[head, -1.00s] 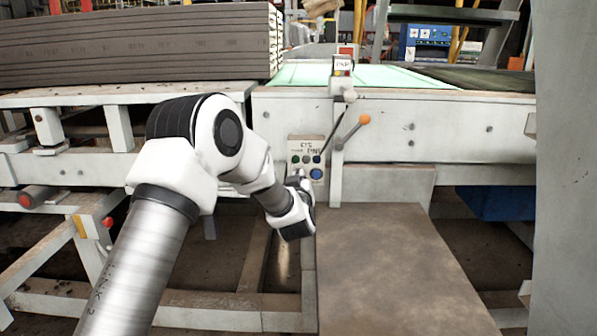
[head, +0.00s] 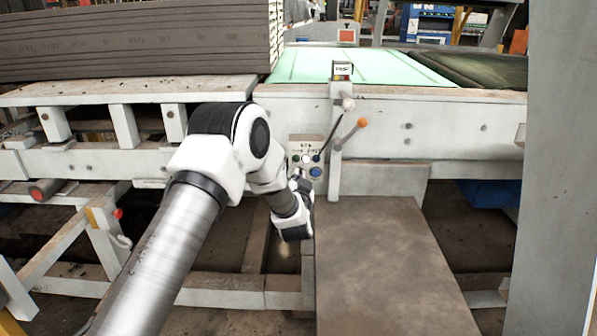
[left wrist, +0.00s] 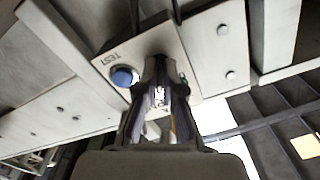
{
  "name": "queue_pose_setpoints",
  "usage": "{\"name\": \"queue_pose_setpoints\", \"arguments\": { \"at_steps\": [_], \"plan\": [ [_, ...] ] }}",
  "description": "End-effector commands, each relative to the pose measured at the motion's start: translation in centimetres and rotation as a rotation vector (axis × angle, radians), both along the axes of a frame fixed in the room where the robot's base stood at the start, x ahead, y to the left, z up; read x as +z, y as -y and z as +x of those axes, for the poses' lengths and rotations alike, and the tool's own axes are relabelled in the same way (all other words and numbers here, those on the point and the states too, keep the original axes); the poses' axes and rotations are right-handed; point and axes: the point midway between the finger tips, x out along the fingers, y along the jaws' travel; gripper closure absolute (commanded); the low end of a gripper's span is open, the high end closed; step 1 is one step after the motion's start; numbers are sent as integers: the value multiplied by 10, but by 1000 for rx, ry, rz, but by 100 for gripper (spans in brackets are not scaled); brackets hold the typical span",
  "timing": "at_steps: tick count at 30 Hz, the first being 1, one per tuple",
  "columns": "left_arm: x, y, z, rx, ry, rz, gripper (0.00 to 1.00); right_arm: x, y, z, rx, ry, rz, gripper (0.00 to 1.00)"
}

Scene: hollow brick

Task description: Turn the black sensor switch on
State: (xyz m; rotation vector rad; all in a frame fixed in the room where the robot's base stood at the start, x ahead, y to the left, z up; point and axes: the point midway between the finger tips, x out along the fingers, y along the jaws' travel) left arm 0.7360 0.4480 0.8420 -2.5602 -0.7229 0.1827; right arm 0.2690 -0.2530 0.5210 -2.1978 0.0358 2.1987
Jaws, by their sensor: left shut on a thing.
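A small light control panel (head: 307,141) is fixed to the front of the machine frame. It carries a green button (head: 295,158), a white one (head: 306,158) and a blue one (head: 315,172). My left gripper (head: 299,174) reaches the panel's lower left, beside the blue button. In the left wrist view, its fingers (left wrist: 160,65) are closed together against the panel, right of the blue button (left wrist: 122,76) and below the TEST lettering. The black sensor switch is hidden behind the fingertips, which appear shut on it. My right gripper is not in view.
A lever with an orange knob (head: 362,122) stands just right of the panel. A stack of grey boards (head: 130,42) lies at upper left, and a pale green surface (head: 360,66) is behind. A brown flat plate (head: 385,260) extends below right. A grey post (head: 555,170) blocks the right side.

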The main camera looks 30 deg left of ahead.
Motion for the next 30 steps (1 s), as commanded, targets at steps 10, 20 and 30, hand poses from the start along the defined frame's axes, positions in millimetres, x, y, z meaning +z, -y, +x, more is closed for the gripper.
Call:
{"name": "queue_pose_setpoints", "arguments": {
  "at_steps": [10,20,30],
  "plan": [
    [-1,1,0,-1,-27,40,100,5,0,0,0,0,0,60],
    [-1,1,0,-2,-27,39,69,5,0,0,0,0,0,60],
    [-1,2,-2,-1,-25,37,69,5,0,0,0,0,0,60]
  ]
}}
